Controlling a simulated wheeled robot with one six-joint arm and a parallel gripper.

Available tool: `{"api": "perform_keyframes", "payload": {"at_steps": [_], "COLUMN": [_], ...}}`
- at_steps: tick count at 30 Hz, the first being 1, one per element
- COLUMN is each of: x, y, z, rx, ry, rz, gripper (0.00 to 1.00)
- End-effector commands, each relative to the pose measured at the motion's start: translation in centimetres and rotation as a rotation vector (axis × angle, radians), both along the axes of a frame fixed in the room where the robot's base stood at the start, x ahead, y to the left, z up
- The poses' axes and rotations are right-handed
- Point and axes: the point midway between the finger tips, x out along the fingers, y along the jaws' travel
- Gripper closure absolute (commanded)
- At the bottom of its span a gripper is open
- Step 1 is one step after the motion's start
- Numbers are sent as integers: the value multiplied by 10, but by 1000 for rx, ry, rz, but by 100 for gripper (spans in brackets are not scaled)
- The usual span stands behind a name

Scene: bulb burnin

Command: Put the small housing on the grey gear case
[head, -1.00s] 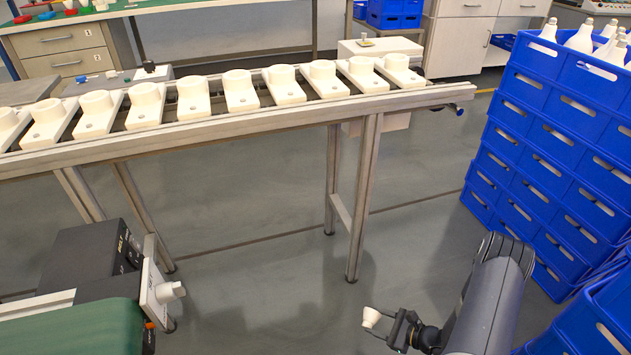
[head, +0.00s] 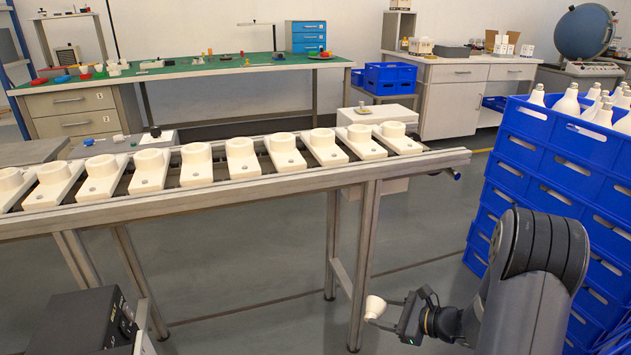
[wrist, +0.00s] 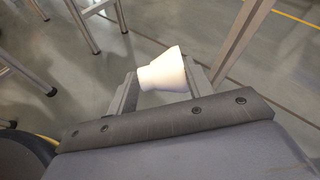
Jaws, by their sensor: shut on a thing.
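A small off-white housing (head: 375,307), wide at one end and narrower at the other, is in my gripper (head: 392,308). In the wrist view the housing (wrist: 163,71) lies tilted between the two fingers, which are shut on it. It is held in the air above the grey floor, in front of the long conveyor and below its top. I cannot clearly pick out the grey gear case in either view.
A conveyor (head: 260,187) carries a row of cream blocks with round sockets (head: 240,155). Its legs stand behind my gripper. Blue crates (head: 560,150) holding white bulbs are stacked at right. A dark box (head: 75,320) is at lower left. A green-topped bench (head: 200,70) stands behind.

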Motion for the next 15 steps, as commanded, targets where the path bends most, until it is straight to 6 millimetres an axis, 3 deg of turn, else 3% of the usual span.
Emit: {"api": "perform_keyframes", "payload": {"at_steps": [7,15], "x": [-5,-1], "y": [17,21], "z": [70,116], "rx": [6,7], "ry": [-4,-2], "rz": [-12,-68], "gripper": [72,72]}}
